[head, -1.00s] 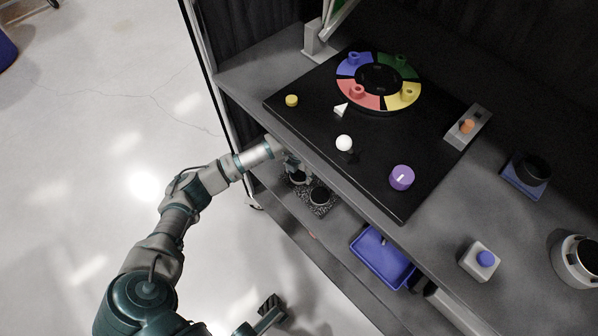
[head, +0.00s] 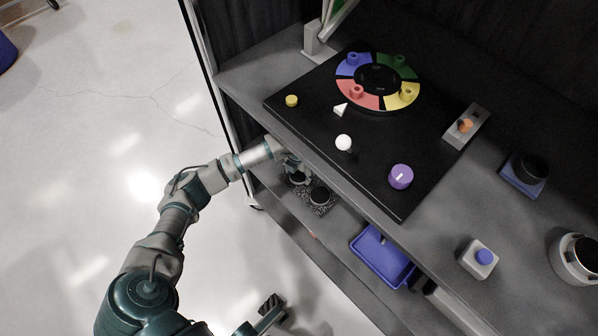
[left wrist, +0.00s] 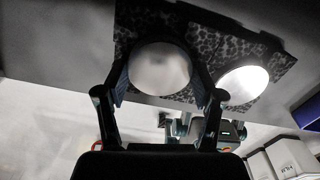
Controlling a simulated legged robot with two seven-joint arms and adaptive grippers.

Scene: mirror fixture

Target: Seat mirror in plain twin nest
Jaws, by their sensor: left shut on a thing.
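A speckled block with two round places sits on the lower shelf in the head view, its right round place (head: 320,195) dark. My left gripper (head: 297,174) is over its left end and hides part of it. In the left wrist view, my left gripper (left wrist: 160,82) is shut on a round grey mirror (left wrist: 160,68), one finger on each side. The mirror is at the left place of the speckled block (left wrist: 137,18); I cannot tell whether it is fully down. The other round place (left wrist: 243,85) is bright and uncovered. A dark end piece (head: 270,305), apparently my right gripper, hangs low.
The upper shelf's edge overhangs the block closely. On it lies a black board with a coloured ring (head: 378,80), a white ball (head: 343,142) and a purple knob (head: 401,176). A blue tray (head: 382,256) lies right of the block.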

